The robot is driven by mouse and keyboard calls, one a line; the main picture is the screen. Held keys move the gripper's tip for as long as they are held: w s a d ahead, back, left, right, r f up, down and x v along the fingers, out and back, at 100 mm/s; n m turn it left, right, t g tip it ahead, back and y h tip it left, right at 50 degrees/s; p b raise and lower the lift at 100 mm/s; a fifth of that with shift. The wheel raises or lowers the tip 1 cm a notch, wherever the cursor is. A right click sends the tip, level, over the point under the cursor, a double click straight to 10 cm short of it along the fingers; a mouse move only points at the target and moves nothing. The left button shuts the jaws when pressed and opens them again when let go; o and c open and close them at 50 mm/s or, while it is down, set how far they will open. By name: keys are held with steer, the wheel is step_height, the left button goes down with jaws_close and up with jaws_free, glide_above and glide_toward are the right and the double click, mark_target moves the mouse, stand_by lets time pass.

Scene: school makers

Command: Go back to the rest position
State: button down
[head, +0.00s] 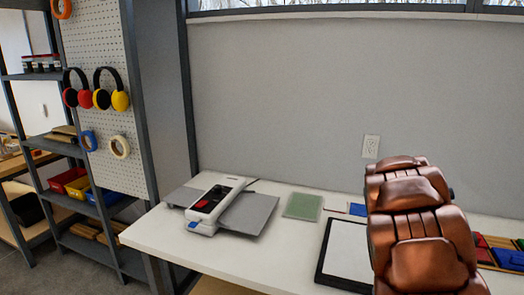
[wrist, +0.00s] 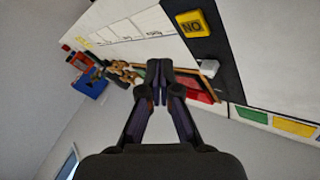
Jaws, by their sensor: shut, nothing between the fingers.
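My gripper (wrist: 159,78) is in the middle of the wrist view. Its two dark fingers are together, with nothing held between them. Behind the fingertips is a wooden-edged tray (wrist: 209,70) with red and green pieces, partly hidden by the fingers. I cannot tell the exact gap between the fingers and the tray, but no contact is visible. In the head view my copper-coloured arm stands over the right part of the white table (head: 165,232), and my gripper does not show there.
A white-and-grey machine (head: 212,204), a green mat (head: 303,206) and a black-framed white board (head: 345,255) lie on the table. A yellow block (wrist: 192,23) shows in the wrist view. Shelves and a pegboard (head: 103,60) with earmuffs stand at left.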

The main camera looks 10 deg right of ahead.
steer(key=s+a+r+n+y+p, duration=0.1)
steer(key=s+a+n, duration=0.3)
steer(key=a, duration=1)
steer(key=s+a+r+n+t+y+p, duration=0.1)
steer(key=s+a+n+y, duration=0.3)
steer(key=s+a, duration=0.4)
steer(key=s+a+r+n+y, duration=0.3)
steer(key=s+a, duration=0.4)
steer(key=a, duration=1.4)
steer(key=shift+a+n+t+p, duration=0.3)
steer(key=shift+n+p, duration=0.1)
steer(key=shift+n, duration=0.4)
steer(key=shift+d, duration=0.15)
